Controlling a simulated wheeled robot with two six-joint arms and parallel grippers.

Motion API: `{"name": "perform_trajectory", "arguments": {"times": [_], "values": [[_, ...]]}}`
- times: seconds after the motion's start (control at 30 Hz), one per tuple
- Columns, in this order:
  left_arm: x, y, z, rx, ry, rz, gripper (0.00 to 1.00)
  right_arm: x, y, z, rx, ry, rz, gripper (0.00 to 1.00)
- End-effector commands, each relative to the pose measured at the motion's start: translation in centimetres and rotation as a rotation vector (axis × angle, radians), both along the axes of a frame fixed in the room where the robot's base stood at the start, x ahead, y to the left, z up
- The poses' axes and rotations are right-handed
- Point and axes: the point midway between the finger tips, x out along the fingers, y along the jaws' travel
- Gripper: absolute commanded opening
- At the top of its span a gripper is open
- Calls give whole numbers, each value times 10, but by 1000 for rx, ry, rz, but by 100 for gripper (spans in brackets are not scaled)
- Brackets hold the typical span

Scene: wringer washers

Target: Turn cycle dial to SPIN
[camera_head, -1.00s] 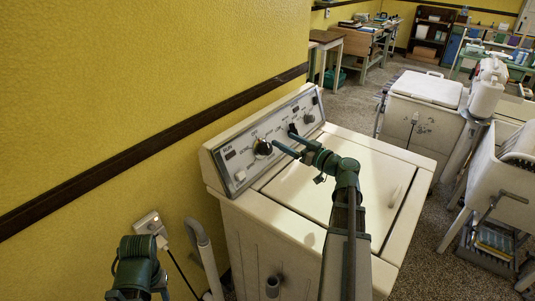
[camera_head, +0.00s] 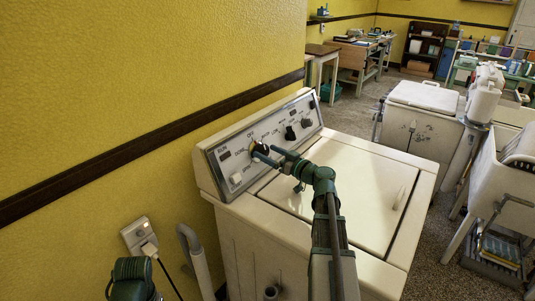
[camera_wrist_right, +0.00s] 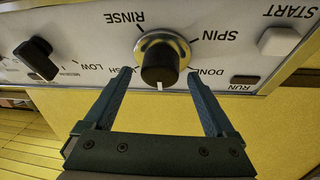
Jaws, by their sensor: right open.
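The cycle dial (camera_head: 258,146) is a black knob with a silver skirt on the washer's slanted control panel (camera_head: 224,165). In the right wrist view the dial (camera_wrist_right: 160,60) appears upside down, with RINSE, SPIN, DONE and a partly covered WASH label around it. Its white mark points down in that picture, between WASH and DONE, away from SPIN. My right gripper (camera_head: 264,153) is open at the dial. In the wrist view its fingers (camera_wrist_right: 160,80) reach up on either side of the knob, with gaps visible. My left gripper is out of view; only part of that arm shows.
A black selector knob (camera_head: 290,133) and another knob (camera_head: 307,122) sit farther along the panel. A pale START button (camera_wrist_right: 279,41) is near the dial. The washer's closed lid (camera_head: 345,185) lies below my right arm. The yellow wall (camera_head: 130,80) stands close behind.

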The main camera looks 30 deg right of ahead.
Motion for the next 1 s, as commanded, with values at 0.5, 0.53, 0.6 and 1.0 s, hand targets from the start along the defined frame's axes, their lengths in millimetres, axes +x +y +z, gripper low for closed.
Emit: {"name": "perform_trajectory", "arguments": {"times": [0.5, 0.53, 0.6, 1.0], "values": [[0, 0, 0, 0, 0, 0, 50, 6, 2, 0, 0, 0, 0, 72], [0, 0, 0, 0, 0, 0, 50, 6, 2, 0, 0, 0, 0, 67], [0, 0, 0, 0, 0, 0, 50, 6, 2, 0, 0, 0, 0, 54], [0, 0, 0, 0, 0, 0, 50, 6, 2, 0, 4, 1, -2, 4]]}}
